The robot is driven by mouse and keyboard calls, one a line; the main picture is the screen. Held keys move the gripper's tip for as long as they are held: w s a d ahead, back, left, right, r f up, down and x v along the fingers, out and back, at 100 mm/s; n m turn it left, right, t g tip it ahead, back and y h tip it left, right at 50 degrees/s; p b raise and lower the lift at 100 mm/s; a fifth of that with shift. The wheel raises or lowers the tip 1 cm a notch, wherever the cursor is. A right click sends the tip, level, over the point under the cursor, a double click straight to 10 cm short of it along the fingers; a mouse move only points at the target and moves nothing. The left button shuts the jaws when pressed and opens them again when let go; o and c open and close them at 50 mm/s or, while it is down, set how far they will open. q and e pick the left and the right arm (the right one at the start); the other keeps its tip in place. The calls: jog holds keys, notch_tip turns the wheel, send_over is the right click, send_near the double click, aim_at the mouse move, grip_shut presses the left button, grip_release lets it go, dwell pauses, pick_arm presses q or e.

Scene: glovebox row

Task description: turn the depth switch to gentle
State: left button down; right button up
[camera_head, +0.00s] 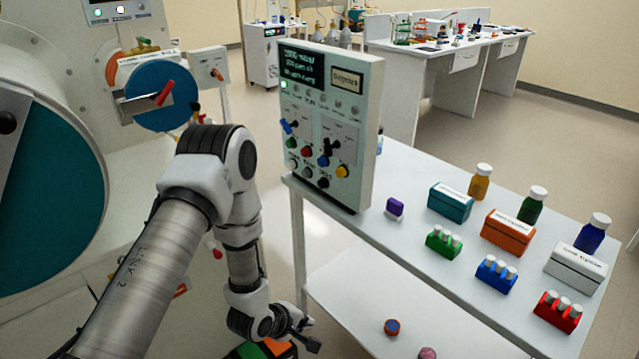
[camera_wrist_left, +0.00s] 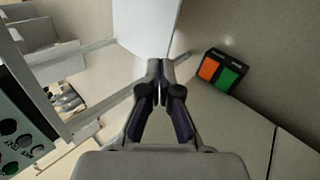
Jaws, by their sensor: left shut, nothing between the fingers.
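The control panel (camera_head: 331,120) stands upright at the left end of the white table. It carries a blue-handled switch (camera_head: 289,127) and a black-handled switch (camera_head: 328,149); their labels are too small to read, so I cannot tell which is the depth switch or its setting. Coloured knobs sit below them. My left gripper (camera_head: 306,336) is low, below the panel and beside the table's lower shelf, touching neither switch. In the left wrist view the gripper (camera_wrist_left: 159,88) is shut and empty, and part of a panel (camera_wrist_left: 22,140) shows at the left edge. My right gripper is out of view.
A black pedal box with orange and green pads (camera_wrist_left: 222,72) lies on the floor near my left gripper. The table (camera_head: 400,240) bears bottles, boxes and vial racks right of the panel. A glovebox with a teal port (camera_head: 50,190) stands at the left.

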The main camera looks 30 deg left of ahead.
aim_at(327, 148)
pick_arm(q)
jog(key=w+a+r+n+t+p, duration=0.1)
jog(key=w+a+r+n+t, duration=0.2)
jog(key=w+r, duration=0.5)
jog(key=w+a+r+n+t, duration=0.1)
jog(key=w+a+r+t, duration=0.2)
jog(key=w+a+r, duration=0.5)
jog(key=a+r+n+t+y, duration=0.1)
jog(key=a+r+n+t, duration=0.15)
jog(key=r, duration=1.35)
jog(key=w+d+m+p, duration=0.1)
jog(key=w+d+p, duration=0.2)
jog(key=w, duration=0.6)
jog(key=shift+d+r+t+p, duration=0.15)
jog(key=shift+d+t+p, duration=0.2)
jog(key=shift+p, duration=0.5)
jog(key=shift+w, duration=0.2)
